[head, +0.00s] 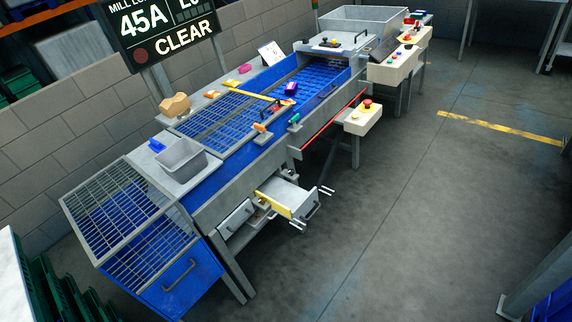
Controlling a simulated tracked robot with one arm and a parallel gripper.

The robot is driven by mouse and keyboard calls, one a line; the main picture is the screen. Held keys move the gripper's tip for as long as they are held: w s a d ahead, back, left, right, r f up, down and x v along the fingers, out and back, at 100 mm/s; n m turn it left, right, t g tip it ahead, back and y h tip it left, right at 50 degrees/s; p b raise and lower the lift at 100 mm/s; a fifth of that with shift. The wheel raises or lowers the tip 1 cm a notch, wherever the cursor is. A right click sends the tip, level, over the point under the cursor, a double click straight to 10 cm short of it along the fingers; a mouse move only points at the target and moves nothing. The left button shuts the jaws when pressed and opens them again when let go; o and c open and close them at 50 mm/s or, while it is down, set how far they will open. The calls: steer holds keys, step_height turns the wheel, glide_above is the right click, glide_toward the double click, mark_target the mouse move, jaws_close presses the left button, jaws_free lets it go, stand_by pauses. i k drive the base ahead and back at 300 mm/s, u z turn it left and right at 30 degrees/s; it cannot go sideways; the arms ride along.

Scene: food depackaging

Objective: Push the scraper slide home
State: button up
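The scraper slide appears to be the grey drawer-like tray (290,195) under the near side of the blue conveyor machine (222,185). It stands pulled out toward the open floor, with a yellow strip (272,203) along its left side. A dark bar handle (312,211) is on its front face. Short pale prongs (327,190) stick out near both ends of that front. My gripper is not in view, and nothing is seen touching the slide. The inner end of the slide is hidden under the machine.
A grey drawer with a handle (236,217) sits left of the slide. A control box with a red button (364,116) stands on a post farther back. A blue bin (183,283) under a mesh cover is at the machine's near end. The floor (400,220) right of the slide is clear.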

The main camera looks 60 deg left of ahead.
mark_target(291, 201)
steer(key=u, duration=1.25)
steer(key=i, duration=1.05)
steer(key=u, duration=2.05)
steer(key=k, duration=0.9)
steer(key=z, duration=0.55)
